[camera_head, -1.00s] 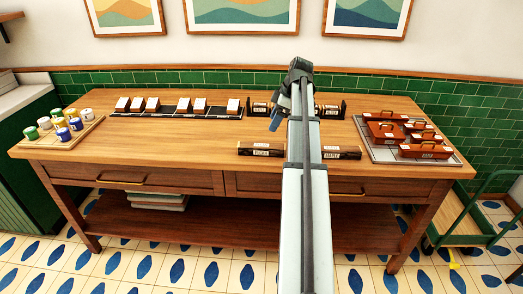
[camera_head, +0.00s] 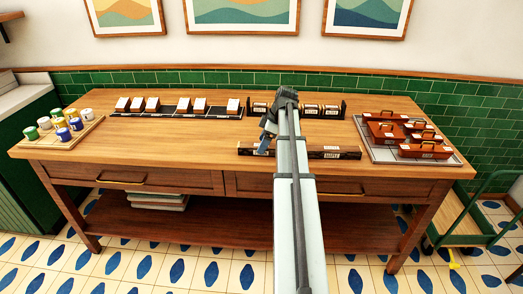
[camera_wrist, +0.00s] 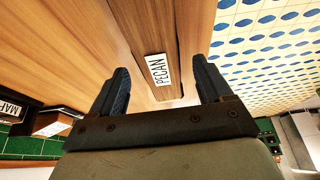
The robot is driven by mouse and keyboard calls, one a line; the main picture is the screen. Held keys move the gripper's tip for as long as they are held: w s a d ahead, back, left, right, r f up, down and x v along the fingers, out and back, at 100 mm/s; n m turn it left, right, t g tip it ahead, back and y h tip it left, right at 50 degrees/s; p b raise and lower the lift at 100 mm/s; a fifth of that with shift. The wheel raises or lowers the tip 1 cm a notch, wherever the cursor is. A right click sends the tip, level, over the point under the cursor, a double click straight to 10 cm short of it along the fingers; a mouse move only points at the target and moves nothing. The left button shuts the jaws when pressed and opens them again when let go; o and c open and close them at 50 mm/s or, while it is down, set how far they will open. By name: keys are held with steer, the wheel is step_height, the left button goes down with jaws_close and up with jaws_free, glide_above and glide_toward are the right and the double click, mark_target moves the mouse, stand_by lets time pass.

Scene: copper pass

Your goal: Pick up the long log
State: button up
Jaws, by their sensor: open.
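In the wrist view a wooden strip with a white PECAN label (camera_wrist: 158,70) shows between my fingers. I cannot tell for sure which piece is the long log. My gripper (camera_head: 264,143) is open, at the left part of the front piece in the head view. In the wrist view my gripper (camera_wrist: 160,88) has its fingers apart, with no visible contact.
A dark rack (camera_head: 331,111) with short pieces stands behind, partly hidden by my arm. Black strips with white-topped blocks (camera_head: 184,104) lie at back left. A board with colored cups (camera_head: 62,134) is far left. A tray (camera_head: 377,154) with brown handled boxes is right.

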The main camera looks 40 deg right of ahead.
steer(key=shift+x, duration=1.2)
steer(key=c, duration=1.2)
